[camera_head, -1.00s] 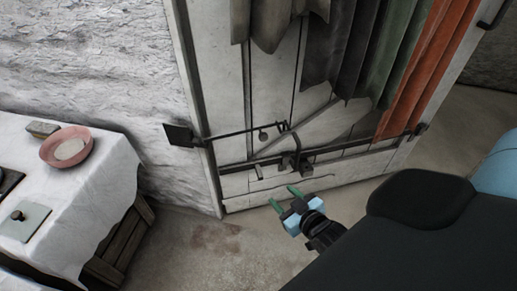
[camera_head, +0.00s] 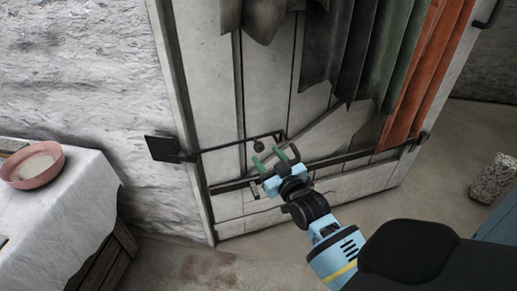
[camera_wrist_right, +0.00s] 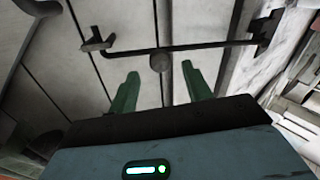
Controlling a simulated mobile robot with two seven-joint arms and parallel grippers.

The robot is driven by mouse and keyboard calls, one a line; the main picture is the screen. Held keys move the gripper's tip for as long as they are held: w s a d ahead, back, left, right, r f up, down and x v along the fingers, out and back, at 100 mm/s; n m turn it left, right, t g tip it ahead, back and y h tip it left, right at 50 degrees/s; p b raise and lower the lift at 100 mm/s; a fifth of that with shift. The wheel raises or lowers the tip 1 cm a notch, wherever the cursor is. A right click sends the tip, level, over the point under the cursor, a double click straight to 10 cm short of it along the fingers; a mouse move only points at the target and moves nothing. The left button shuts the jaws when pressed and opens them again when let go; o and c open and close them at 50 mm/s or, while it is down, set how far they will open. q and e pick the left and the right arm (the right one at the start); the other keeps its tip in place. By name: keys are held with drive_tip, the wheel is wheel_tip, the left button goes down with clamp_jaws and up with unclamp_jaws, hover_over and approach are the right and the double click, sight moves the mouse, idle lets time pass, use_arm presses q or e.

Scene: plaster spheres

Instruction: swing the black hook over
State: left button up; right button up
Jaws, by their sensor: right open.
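The black hook (camera_head: 235,142) is a thin dark bar that runs from a plate on the left door frame across the white plank door. Its bent end is on the right in the head view. In the right wrist view the hook (camera_wrist_right: 185,47) crosses above my fingertips, its bent end at the left. My right gripper (camera_head: 275,155) is open and empty, its green fingers just below the bar in the head view. In the right wrist view the gripper (camera_wrist_right: 160,75) has a small round knob (camera_wrist_right: 160,62) between its fingertips in the picture. My left gripper is not in view.
A dark horizontal rail (camera_head: 350,158) crosses the lower door. Grey, green and orange cloths (camera_head: 400,80) hang above it. A white-covered table (camera_head: 60,200) with a pink bowl (camera_head: 32,166) stands at the left. A speckled cylinder (camera_head: 493,177) stands on the floor at right.

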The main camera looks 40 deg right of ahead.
sight(261, 150)
drive_tip(key=b+x, duration=0.1)
drive_tip(key=x, duration=0.4)
drive_tip(key=shift+w, duration=0.3)
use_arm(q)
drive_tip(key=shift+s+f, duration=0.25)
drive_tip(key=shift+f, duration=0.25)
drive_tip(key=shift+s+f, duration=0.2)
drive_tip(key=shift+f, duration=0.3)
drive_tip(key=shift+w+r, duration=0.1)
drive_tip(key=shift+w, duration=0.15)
use_arm(e)
clamp_jaws()
